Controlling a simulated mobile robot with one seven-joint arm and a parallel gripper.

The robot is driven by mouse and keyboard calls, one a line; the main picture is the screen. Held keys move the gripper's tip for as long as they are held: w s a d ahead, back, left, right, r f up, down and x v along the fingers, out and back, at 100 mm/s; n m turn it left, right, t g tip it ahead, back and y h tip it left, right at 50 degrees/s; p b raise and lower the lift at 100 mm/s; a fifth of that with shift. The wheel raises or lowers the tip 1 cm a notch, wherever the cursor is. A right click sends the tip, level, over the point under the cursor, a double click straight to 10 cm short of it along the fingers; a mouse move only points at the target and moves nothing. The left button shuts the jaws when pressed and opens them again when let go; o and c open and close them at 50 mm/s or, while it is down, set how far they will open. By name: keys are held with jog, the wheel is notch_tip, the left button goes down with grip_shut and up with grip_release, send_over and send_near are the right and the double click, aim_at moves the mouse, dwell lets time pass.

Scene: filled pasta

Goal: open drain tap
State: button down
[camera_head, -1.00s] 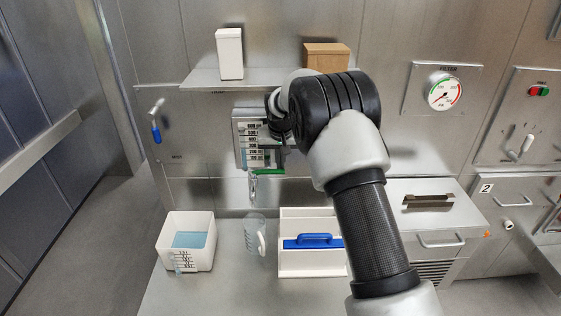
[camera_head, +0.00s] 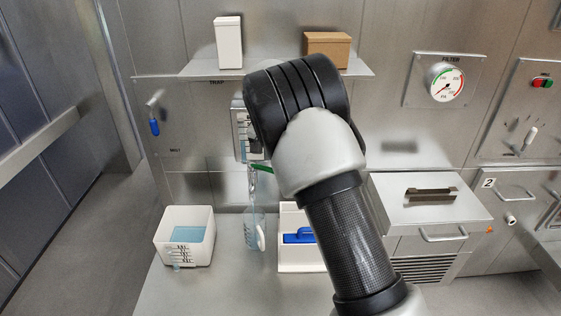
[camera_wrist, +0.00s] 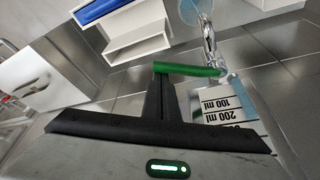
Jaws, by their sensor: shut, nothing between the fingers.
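The drain tap's green handle (camera_head: 263,169) shows at the left edge of my arm, below the graduated trap vessel (camera_head: 242,135); my arm hides part of both. In the wrist view the green handle (camera_wrist: 188,69) runs sideways beside the metal spout (camera_wrist: 209,38). My gripper (camera_wrist: 161,80) is shut and empty, its dark fingertips at the handle's left end; I cannot tell whether they touch it. The vessel's 100 and 200 ml marks (camera_wrist: 222,104) show to the right. In the head view my arm hides the gripper.
A clear jug (camera_head: 255,232) stands on the counter below the tap. A white tub (camera_head: 184,238) with blue liquid is to its left. A white holder (camera_head: 289,262) with a blue-handled item is to its right. A shelf (camera_head: 200,68) with two boxes is above.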

jog(key=s+a+m+g+h+p, duration=0.1)
jog(key=s+a+m+g, duration=0.1)
jog(key=s+a+m, duration=0.3)
jog(key=shift+s+a+m+h, duration=0.4)
jog(key=shift+a+m, duration=0.15)
jog(key=shift+m, duration=1.55)
jog(key=shift+a, duration=0.1)
